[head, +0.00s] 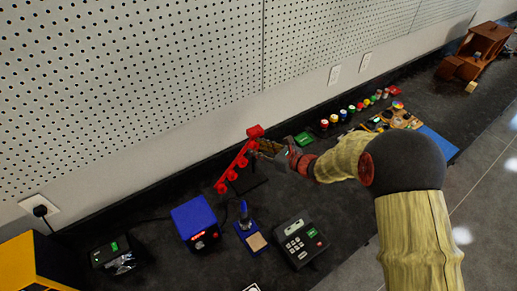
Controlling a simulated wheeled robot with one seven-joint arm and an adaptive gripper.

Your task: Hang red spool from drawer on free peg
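A red rack (239,163) with several red knob-like parts along it stands on the dark bench at the picture's middle. A red piece (255,131) is at its upper right end; I cannot tell whether it is the red spool or part of the rack. My gripper (262,147) is at that same end, just below the red piece, touching or very close. Its fingers are small and partly merged with the rack, so its opening and any grip are unclear. A brown wooden drawer unit (484,42) stands far off at the upper right, with a part pulled out toward the front.
A blue box (194,219), a soldering iron stand (250,236) and a dark keypad device (300,242) stand in front of the rack. Several coloured spools or jars line the wall at right, behind a parts board (392,118). A pegboard wall (150,80) rises behind.

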